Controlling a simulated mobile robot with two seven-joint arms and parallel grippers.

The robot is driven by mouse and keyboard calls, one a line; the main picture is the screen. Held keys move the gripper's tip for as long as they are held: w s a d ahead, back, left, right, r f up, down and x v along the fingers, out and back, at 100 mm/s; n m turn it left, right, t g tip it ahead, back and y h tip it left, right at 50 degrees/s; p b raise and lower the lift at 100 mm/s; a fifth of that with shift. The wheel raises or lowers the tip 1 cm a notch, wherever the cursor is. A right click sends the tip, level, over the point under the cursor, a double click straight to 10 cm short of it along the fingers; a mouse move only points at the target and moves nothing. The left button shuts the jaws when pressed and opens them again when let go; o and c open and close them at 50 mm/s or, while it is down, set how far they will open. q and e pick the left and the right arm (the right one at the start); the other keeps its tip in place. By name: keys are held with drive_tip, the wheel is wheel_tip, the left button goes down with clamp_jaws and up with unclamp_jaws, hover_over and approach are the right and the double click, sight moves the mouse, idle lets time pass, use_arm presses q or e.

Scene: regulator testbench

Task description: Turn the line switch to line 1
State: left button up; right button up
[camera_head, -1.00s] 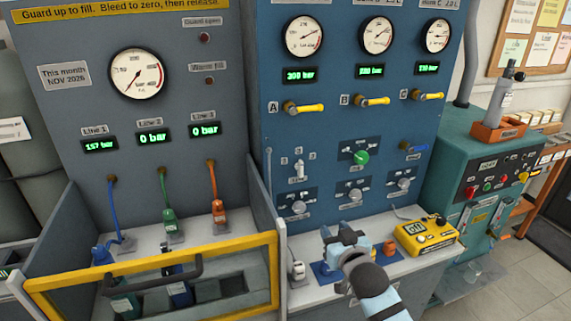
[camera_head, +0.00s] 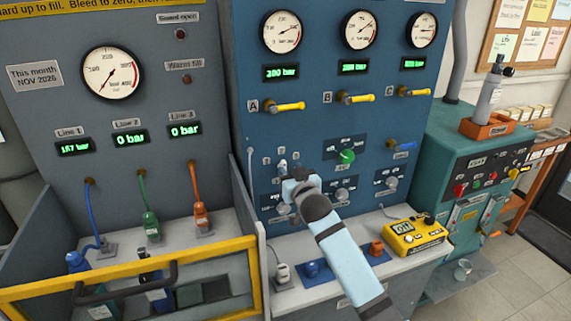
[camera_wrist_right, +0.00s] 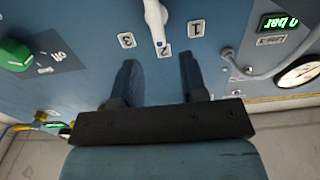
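The line switch (camera_head: 282,166) is a small pale lever on the blue panel, partly hidden behind my right gripper (camera_head: 294,184) in the head view. In the right wrist view, which is upside down, the white lever (camera_wrist_right: 155,20) points at the label 2 (camera_wrist_right: 164,49). The label 1 (camera_wrist_right: 196,28) and the label 3 (camera_wrist_right: 127,40) flank it. My right gripper (camera_wrist_right: 159,62) is open and empty. Its two dark fingers are apart, with the lever's tip ahead of the gap between them. My left gripper is not in view.
A green knob (camera_head: 347,156) sits right of the switch, with grey knobs below. Yellow valve handles (camera_head: 290,106) are above. A yellow meter (camera_head: 413,236) and blue holder (camera_head: 317,270) stand on the bench ledge. The yellow-framed guard (camera_head: 215,251) is at left.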

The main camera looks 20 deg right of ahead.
sight(285, 164)
drive_tip(key=shift+w+a, duration=0.1)
drive_tip(key=shift+w, duration=2)
drive_tip(key=shift+c, duration=0.4)
clamp_jaws()
